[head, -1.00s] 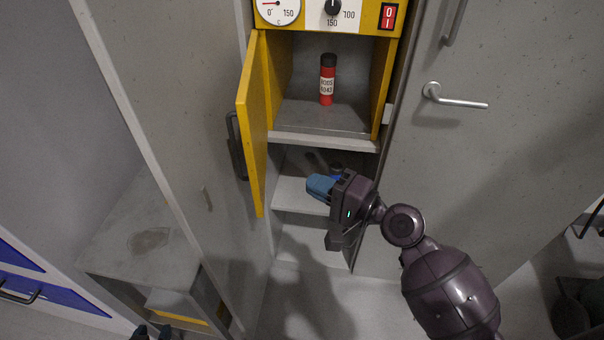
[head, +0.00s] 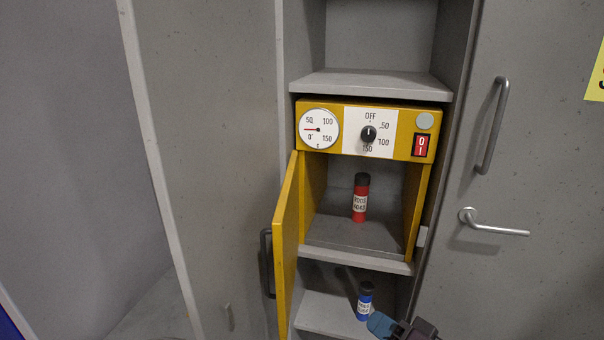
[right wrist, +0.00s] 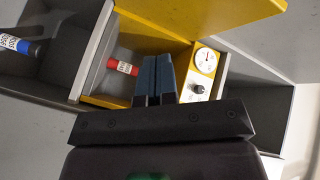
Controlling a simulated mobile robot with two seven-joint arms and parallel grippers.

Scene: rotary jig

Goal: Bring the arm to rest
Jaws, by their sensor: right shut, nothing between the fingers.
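My right gripper (head: 380,325) is at the bottom of the head view, in front of the lower shelf, with blue fingertips. In the right wrist view its fingers (right wrist: 158,75) lie side by side, shut and empty. A red bottle with a black cap (head: 360,200) stands upright inside the yellow oven (head: 422,180); it also shows in the right wrist view (right wrist: 123,67). A blue bottle (head: 365,302) stands on the shelf below, close behind the gripper in the head view; whether they touch cannot be told. My left gripper is not in view.
The yellow oven door (head: 286,240) stands open to the left. A dial knob (head: 368,134), a gauge (head: 319,129) and a red switch (head: 421,145) are on the oven's front. Grey cabinet doors with handles (head: 492,125) flank it.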

